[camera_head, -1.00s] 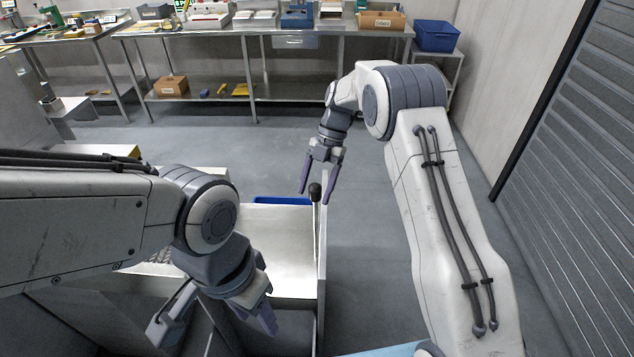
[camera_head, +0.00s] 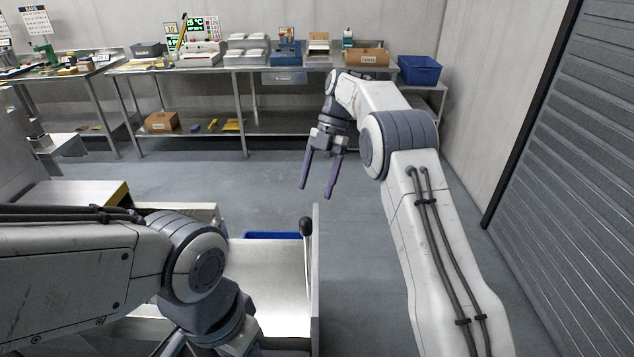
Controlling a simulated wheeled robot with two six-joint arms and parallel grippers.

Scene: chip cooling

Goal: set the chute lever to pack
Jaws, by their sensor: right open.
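The chute lever (camera_head: 305,226) is a thin upright rod with a black knob on top. It stands at the right side of a pale metal chute (camera_head: 270,290), beside an upright side plate. My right gripper (camera_head: 316,191) is open and empty. In the picture its two purple-grey fingers point down above the knob, with a gap between the fingertips and the knob. My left gripper (camera_head: 172,343) is at the bottom edge, mostly cut off, left of the lever. Its jaws cannot be made out. No lever position labels can be read.
A blue bin (camera_head: 272,236) shows partly behind the chute. A steel workbench (camera_head: 220,69) with trays and boxes stands along the back wall, and another blue bin (camera_head: 420,70) is at its right end. Open grey floor lies between. A shutter (camera_head: 560,170) closes the right side.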

